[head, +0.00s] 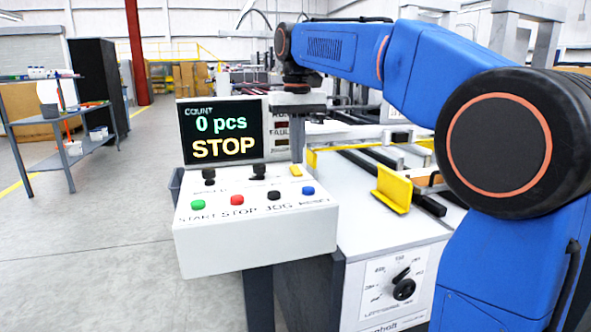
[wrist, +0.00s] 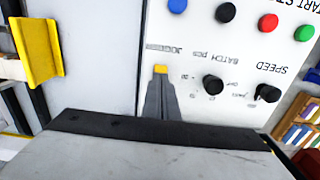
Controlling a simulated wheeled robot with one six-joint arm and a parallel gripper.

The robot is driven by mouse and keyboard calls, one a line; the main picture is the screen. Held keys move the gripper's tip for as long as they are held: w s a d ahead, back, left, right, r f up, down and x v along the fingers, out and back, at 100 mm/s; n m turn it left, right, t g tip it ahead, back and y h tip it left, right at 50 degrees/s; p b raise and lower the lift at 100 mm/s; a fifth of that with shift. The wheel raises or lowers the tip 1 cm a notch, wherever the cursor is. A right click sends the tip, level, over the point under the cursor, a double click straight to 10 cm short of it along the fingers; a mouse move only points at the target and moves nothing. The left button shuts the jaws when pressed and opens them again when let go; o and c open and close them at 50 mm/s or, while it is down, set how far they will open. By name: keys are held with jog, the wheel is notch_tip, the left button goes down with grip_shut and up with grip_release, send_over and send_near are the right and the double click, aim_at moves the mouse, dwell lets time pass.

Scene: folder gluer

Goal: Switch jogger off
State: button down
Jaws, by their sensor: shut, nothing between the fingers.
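The jogger switch is a small yellow rocker (head: 296,171) at the right end of the control panel's upper row. In the wrist view the yellow rocker (wrist: 161,69) lies just below the JOGGER label, right at my fingertips. My gripper (wrist: 160,79) is shut and empty, its grey fingers pointing at the switch. The fingers cover part of the rocker's near side, so I cannot tell whether they touch it or which way it is tipped. The white control panel (head: 255,240) carries it.
Two black knobs (wrist: 213,84) (wrist: 268,92) sit beside the switch. Green (head: 198,205), red (head: 237,200), black (head: 274,195) and blue (head: 308,191) buttons line the panel's front. The screen (head: 224,133) reads 0 pcs, STOP. A yellow guide (head: 392,189) stands on the machine.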

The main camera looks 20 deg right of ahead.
aim_at(297, 171)
jog(key=shift+r, duration=2.55)
